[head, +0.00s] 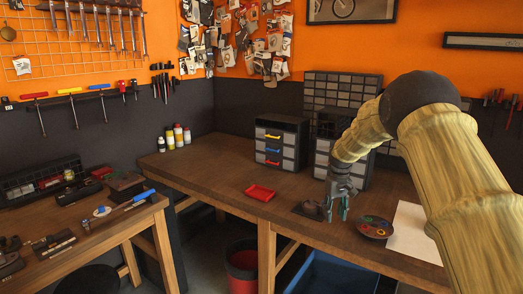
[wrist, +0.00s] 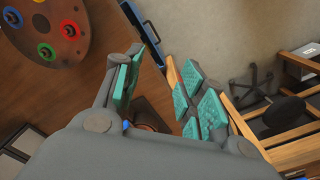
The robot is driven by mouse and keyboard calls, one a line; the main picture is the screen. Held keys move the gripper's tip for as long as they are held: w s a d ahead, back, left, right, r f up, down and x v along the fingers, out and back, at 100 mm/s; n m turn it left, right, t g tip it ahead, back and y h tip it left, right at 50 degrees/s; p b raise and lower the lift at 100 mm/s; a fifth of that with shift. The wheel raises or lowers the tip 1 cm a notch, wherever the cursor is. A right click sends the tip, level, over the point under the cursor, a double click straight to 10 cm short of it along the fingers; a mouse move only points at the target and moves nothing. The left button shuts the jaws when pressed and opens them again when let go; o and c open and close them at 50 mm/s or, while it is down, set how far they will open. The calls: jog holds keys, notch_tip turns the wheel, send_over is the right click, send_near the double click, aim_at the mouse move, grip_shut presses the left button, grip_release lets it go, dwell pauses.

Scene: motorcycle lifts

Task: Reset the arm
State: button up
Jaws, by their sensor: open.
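My arm reaches in from the right of the head view and bends down over the wooden workbench (head: 226,175). My gripper (head: 338,212) hangs fingers-down above the bench, close to a small dark object (head: 306,209). In the wrist view my gripper (wrist: 158,88) shows two teal-padded fingers spread apart, with no object held between them. Part of a dark item (wrist: 150,112) shows below the fingers, mostly hidden. A round brown palette with coloured rings (head: 375,227) lies to the right of the gripper; it also shows in the wrist view (wrist: 78,48).
A red tray (head: 260,191) lies left of the gripper. Drawer cabinets (head: 281,143) stand behind, and white paper (head: 414,236) lies at the right. Small bottles (head: 178,137) stand in the back corner. A second bench (head: 92,238) is at left. Bins (head: 242,262) stand below.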

jog(key=s+f, duration=0.5)
jog(key=f, duration=0.5)
jog(key=s+f, duration=0.5)
jog(key=f, duration=0.4)
jog(key=s+a+f+m+b, duration=0.1)
jog(key=s+a+f, duration=0.1)
jog(key=s+f, duration=1.45)
jog(key=s+a+f+m, duration=0.1)
jog(key=s+a+f, duration=0.1)
jog(key=s, duration=3.4)
jog(key=shift+b, duration=0.45)
jog(key=shift+f, duration=0.1)
